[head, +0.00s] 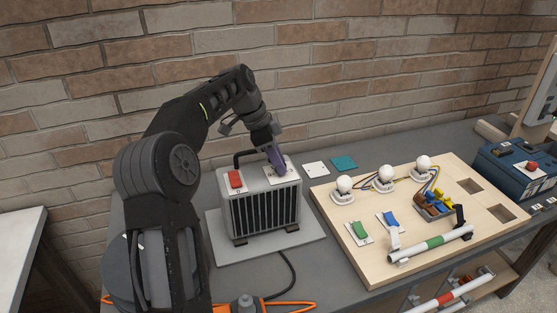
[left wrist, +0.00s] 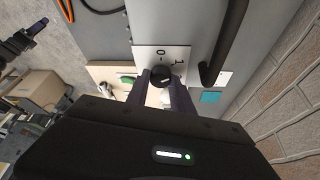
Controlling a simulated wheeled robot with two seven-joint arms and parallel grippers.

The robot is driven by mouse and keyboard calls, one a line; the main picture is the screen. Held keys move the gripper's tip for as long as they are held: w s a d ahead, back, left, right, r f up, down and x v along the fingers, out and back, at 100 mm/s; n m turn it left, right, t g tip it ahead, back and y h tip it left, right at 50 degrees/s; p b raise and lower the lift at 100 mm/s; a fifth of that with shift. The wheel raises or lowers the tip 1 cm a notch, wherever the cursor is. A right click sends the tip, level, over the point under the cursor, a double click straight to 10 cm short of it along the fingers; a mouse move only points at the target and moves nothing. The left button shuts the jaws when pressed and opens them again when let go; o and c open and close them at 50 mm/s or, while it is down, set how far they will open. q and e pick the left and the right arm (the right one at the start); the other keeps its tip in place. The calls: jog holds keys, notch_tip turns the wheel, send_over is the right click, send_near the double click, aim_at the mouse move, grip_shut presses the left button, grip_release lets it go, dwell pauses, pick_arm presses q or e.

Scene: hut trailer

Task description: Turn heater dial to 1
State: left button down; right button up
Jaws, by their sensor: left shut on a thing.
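The grey heater (head: 262,212) with a black front grille stands on a light base plate on the bench. Its dial plate is on the right of its top, and a red switch (head: 235,180) is on the left. My left gripper (head: 281,170) points down onto the dial plate and hides the dial in the head view. In the left wrist view the black dial (left wrist: 161,77) sits between the fingertips on a white plate (left wrist: 162,54) with a 0 mark and other marks. The left gripper is shut on the dial. The right gripper does not show at work in the head view.
A wooden board (head: 370,248) with bulbs, coloured switches and a white tube lies right of the heater. A white card (head: 315,168) and a teal card (head: 343,162) lie behind. A blue box (head: 512,172) stands far right. A brick wall closes the back.

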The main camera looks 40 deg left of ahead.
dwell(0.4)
pick_arm(q)
jog(key=c, duration=1.1)
grip_release()
jog(key=shift+r, duration=0.1)
